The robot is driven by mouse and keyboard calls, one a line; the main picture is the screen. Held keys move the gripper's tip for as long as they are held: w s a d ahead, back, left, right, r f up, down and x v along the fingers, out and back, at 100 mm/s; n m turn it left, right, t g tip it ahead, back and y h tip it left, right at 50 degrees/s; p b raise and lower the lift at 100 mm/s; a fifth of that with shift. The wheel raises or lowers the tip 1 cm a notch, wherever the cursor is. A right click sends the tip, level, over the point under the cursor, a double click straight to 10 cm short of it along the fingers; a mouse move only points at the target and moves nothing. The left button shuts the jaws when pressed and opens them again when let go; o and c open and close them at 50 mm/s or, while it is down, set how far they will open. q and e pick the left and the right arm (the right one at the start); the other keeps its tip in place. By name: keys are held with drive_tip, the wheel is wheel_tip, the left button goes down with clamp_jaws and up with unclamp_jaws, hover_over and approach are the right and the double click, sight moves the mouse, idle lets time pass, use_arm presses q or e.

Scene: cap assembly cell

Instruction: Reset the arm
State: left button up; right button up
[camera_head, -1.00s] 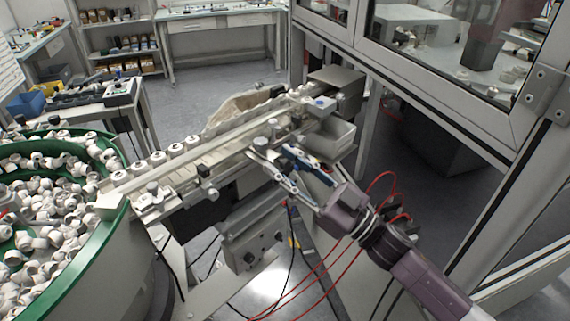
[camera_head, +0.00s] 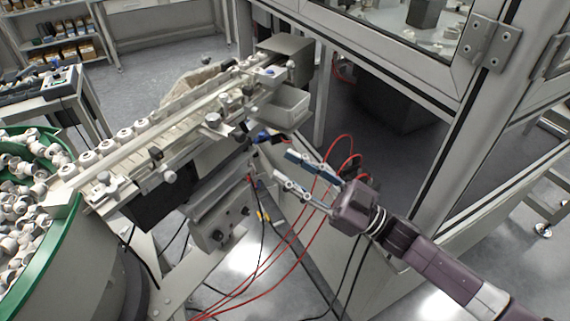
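My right arm comes in from the lower right. My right gripper (camera_head: 281,168) hangs in the air in front of the conveyor's right end, below a small grey bin. Its two fingers are spread apart with nothing between them. The conveyor track (camera_head: 150,135) runs diagonally, with several white caps (camera_head: 124,133) in a row on it. My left gripper is not in view.
A green-rimmed bowl (camera_head: 62,235) full of white caps stands at the left. The small grey bin (camera_head: 285,108) sits at the conveyor's right end. Red hoses (camera_head: 290,262) hang behind and below my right gripper. A framed glass enclosure (camera_head: 400,85) stands at the right.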

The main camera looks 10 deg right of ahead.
idle(0.3)
